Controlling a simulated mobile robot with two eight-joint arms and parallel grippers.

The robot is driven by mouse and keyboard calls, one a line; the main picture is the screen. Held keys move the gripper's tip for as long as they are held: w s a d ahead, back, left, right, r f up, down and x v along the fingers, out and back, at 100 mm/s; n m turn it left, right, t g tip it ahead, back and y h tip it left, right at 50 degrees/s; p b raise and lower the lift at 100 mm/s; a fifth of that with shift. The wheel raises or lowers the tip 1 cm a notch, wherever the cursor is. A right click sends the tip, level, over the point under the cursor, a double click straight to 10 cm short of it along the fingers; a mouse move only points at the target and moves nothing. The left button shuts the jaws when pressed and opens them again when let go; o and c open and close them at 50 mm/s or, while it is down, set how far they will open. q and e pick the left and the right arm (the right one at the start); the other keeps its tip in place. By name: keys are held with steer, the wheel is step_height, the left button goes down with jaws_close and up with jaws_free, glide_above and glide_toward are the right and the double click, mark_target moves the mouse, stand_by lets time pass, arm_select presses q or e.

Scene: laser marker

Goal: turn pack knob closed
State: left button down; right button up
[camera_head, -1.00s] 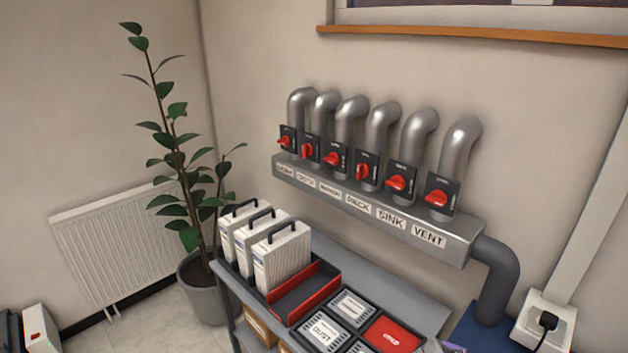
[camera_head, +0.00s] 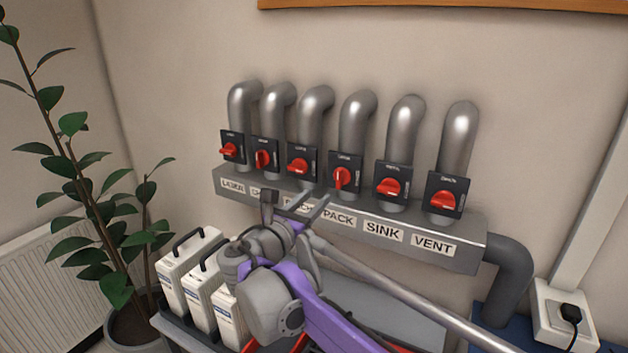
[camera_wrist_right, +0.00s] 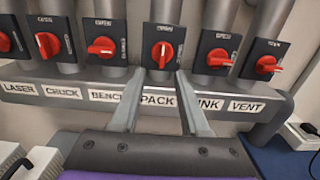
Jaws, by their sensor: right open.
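The PACK knob (camera_head: 342,178) is a red handle on a black plate, fourth from the left in the row, on a grey pipe above the PACK label (camera_head: 338,219). Its handle stands upright. It also shows in the right wrist view (camera_wrist_right: 162,53). My right gripper (camera_head: 298,203) is open and empty, below and left of the PACK knob in the head view. In the right wrist view its two fingers (camera_wrist_right: 156,100) reach up on either side of the PACK label, below the knob and apart from it. My left gripper is not in view.
Neighbouring red knobs, BENCH (camera_head: 299,166) and SINK (camera_head: 388,188), sit close on either side with handles lying roughly sideways. The grey manifold box (camera_head: 455,262) runs under all the knobs. White filter units (camera_head: 188,266) and a plant (camera_head: 72,124) stand at left.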

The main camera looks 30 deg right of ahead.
mark_target(338, 179)
steer(key=x, duration=1)
steer(key=shift+s+d, duration=0.2)
jaws_close()
